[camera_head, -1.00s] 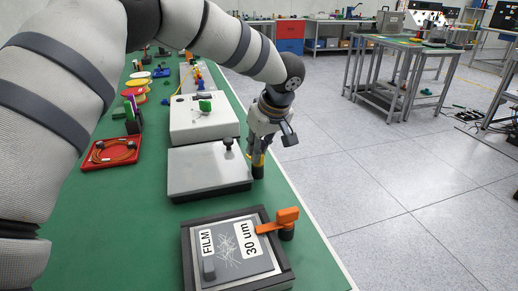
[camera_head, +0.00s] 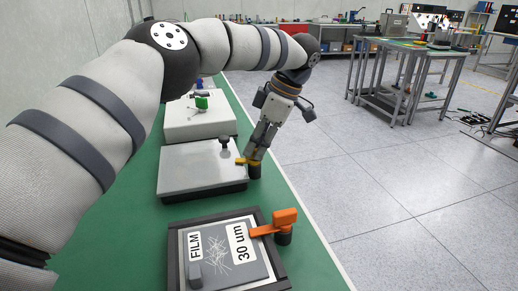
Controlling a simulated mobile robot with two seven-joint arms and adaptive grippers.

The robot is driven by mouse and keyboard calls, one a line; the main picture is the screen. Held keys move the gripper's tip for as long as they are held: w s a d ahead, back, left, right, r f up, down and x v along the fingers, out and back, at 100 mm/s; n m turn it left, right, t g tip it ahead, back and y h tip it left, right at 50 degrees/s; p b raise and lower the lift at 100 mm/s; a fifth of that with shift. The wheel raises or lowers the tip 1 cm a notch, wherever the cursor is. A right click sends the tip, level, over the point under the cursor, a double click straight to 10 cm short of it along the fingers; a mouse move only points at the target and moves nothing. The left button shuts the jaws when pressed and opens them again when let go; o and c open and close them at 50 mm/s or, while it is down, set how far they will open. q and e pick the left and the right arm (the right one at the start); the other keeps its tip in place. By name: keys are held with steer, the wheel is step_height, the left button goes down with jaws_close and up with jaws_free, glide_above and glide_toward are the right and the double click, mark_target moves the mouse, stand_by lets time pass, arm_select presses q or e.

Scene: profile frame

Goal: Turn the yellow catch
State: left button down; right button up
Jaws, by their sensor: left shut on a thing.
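The yellow catch (camera_head: 242,161) sits on a dark post at the right edge of a grey lidded box (camera_head: 200,172). Its arm points left, reaching over the box's right edge. My left gripper (camera_head: 256,156) comes down from above and is shut on the yellow catch, its fingers hiding part of it. A dark knob (camera_head: 225,143) stands on the grey lid near the catch. My right gripper is not in view.
In front is a dark frame (camera_head: 177,261) with a film plate labelled 30 um and an orange catch (camera_head: 274,222). Behind is a white box (camera_head: 180,125) with a green catch (camera_head: 201,102).

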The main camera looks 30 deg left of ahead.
arm_select(q)
steer(key=n, duration=0.1)
steer(key=n+g+b, duration=0.1)
steer(key=n, duration=0.1)
steer(key=shift+f+h, duration=0.25)
steer(key=shift+h, duration=0.05)
steer(key=shift+r+n+b, duration=0.1)
steer(key=shift+n+b, duration=0.5)
steer(key=shift+b, duration=0.05)
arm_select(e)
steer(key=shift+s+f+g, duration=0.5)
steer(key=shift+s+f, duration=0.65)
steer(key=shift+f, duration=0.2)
arm_select(q)
steer(key=shift+h, duration=0.3)
steer(key=shift+a, duration=0.1)
steer(key=c, duration=1.6)
jaws_free()
steer(key=shift+r, duration=0.1)
